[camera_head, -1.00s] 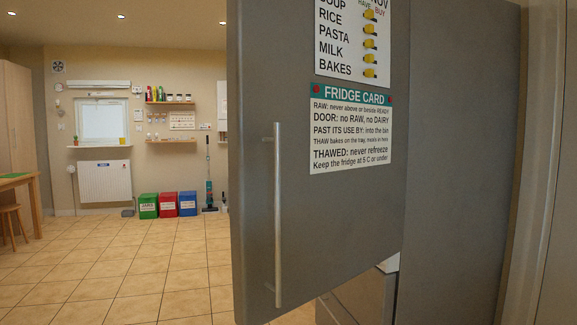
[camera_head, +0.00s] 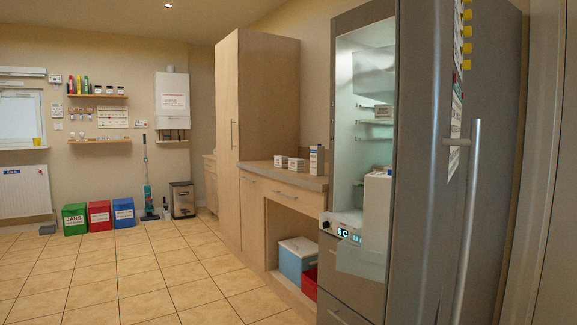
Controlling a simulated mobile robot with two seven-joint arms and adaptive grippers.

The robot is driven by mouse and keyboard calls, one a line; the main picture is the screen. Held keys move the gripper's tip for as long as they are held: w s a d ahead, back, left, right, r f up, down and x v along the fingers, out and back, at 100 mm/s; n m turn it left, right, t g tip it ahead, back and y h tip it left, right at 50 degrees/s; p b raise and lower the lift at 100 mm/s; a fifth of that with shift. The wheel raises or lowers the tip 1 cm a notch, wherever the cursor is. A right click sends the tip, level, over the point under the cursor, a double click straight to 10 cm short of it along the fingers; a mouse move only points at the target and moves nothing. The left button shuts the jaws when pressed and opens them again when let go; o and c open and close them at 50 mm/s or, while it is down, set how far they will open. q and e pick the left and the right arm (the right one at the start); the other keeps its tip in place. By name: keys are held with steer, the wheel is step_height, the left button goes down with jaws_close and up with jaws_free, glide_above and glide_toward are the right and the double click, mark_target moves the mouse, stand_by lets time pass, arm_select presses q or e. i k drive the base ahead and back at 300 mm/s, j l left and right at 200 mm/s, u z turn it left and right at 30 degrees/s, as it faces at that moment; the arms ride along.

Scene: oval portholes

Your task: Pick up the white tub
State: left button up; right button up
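I cannot pick out a white tub for certain. The grey fridge (camera_head: 350,285) stands open on the right, its lit inside seen at a steep angle with several shelves (camera_head: 376,122). A pale, box-like shape (camera_head: 377,212) shows at the inner side of the door; I cannot tell what it is. The fridge door (camera_head: 425,130) hides much of the inside. Its long bar handle (camera_head: 468,220) faces me. Neither of my grippers is in view.
A worktop (camera_head: 285,175) left of the fridge holds small white boxes (camera_head: 297,164) and a carton (camera_head: 316,160). Below are a blue-and-white cooler (camera_head: 295,262) and a red bin (camera_head: 309,283). Tiled floor (camera_head: 130,275) is free to the left. A wall closes off the far right.

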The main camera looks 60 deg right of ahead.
mark_target(295, 164)
steer(key=i+l+z, duration=0.1)
steer(key=i+z, duration=0.65)
steer(key=i+j+z, duration=0.2)
steer(key=i+z, duration=0.2)
steer(key=i, duration=0.15)
steer(key=i+z, duration=1.05)
steer(key=j, duration=0.05)
